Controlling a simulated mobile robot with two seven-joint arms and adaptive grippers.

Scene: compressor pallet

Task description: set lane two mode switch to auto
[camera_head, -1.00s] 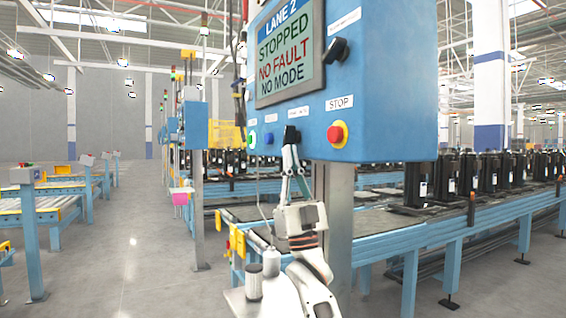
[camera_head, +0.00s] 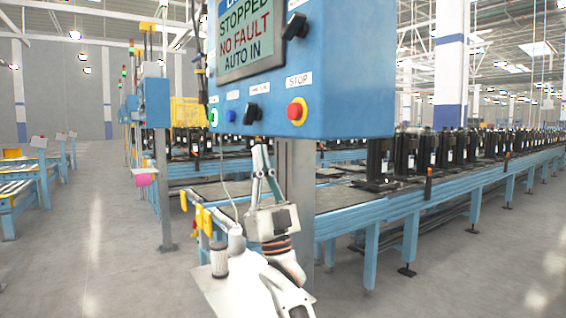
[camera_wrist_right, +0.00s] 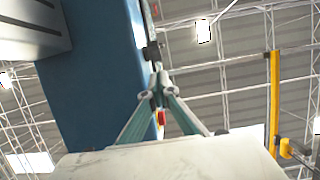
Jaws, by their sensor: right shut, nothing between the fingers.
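The blue lane control box (camera_head: 350,90) hangs above me in the head view. Its screen (camera_head: 250,32) reads STOPPED, NO FAULT, AUTO IN. The black mode switch (camera_head: 252,112) is on the lower panel, its handle tilted up to the right. My right gripper (camera_head: 261,148) is below the switch and apart from it, with its fingers shut and empty. In the right wrist view the fingertips (camera_wrist_right: 158,90) meet in front of the blue box (camera_wrist_right: 95,85). My left gripper is out of view.
A red stop button (camera_head: 297,111) is right of the switch; a blue button (camera_head: 231,116) and a green one (camera_head: 213,116) are left. Another black knob (camera_head: 295,26) is higher up. A conveyor (camera_head: 350,205) runs behind the post (camera_head: 295,185).

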